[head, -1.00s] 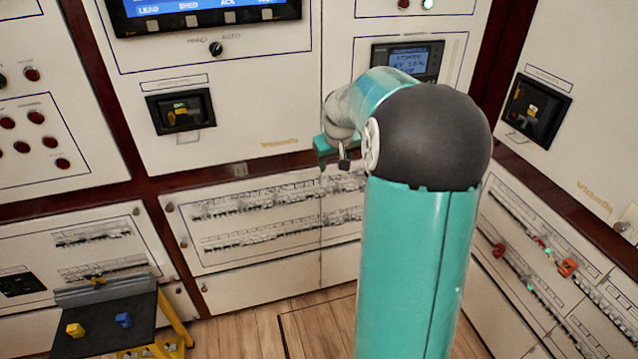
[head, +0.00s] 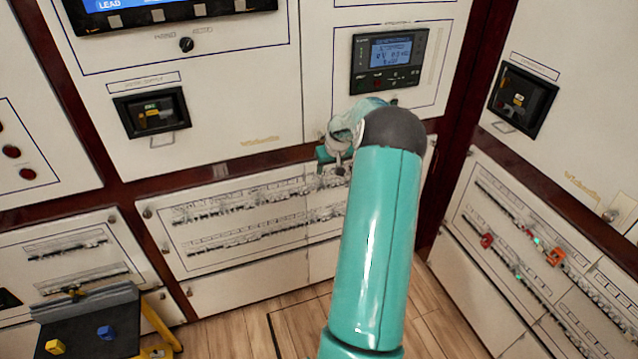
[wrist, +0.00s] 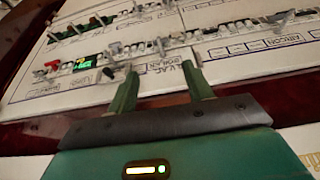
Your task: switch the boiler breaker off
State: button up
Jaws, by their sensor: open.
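My gripper (wrist: 162,72) is open in the wrist view, its two green fingers pointing at a breaker panel (wrist: 235,76) with nothing between them. A small printed label (wrist: 170,68) between the fingertips seems to read boiler. Just beyond it is a row of breakers with metal levers (wrist: 162,46); which lever belongs to that label is hard to tell. In the head view my gripper (head: 334,157) is small and partly hidden by my arm, in front of the lower panel with two breaker rows (head: 235,205). No contact with a lever is clear.
In the wrist view, a red lever (wrist: 52,66) and a lit green display (wrist: 86,63) sit left of the fingers. In the head view, a black-topped stand (head: 85,325) is at lower left, and a right-hand panel (head: 545,240) has red and orange items on its rows.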

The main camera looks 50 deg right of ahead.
aim_at(324, 184)
jog(key=x, duration=1.2)
jog(key=shift+f, duration=0.1)
jog(key=c, duration=1)
